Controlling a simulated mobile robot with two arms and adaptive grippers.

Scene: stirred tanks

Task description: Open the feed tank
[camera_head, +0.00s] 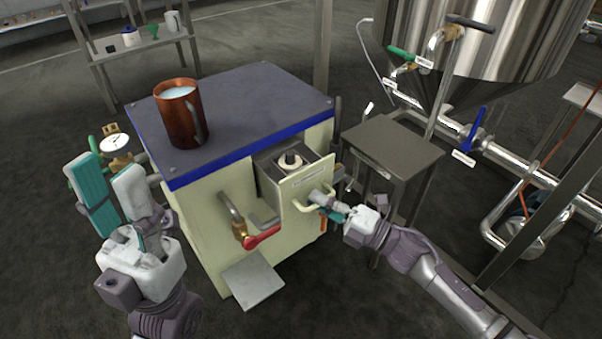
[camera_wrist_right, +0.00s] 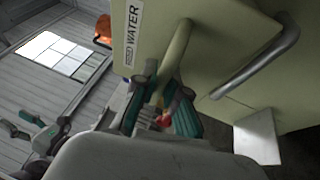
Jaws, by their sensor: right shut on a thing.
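A cream cabinet (camera_head: 205,205) with a dark top stands in the middle of the head view. A drawer-like box (camera_head: 295,183) sticks out of its front, open at the top, with a pale round fitting (camera_head: 290,161) inside. Its front carries a cream handle (camera_head: 304,207). My right gripper (camera_head: 327,203) is shut on that handle. In the right wrist view the gripper (camera_wrist_right: 158,102) has teal pads on both sides of the handle (camera_wrist_right: 167,72), below a WATER label (camera_wrist_right: 134,32). My left gripper (camera_head: 112,190) is open and empty, left of the cabinet. No part is legibly labelled feed tank.
A copper mug (camera_head: 180,116) with white contents stands on the cabinet top. A red-handled tap (camera_head: 262,237) is left of the drawer, above a grey plate (camera_head: 252,279). A steel stand (camera_head: 392,145), pipes and a large steel tank (camera_head: 500,35) crowd the right.

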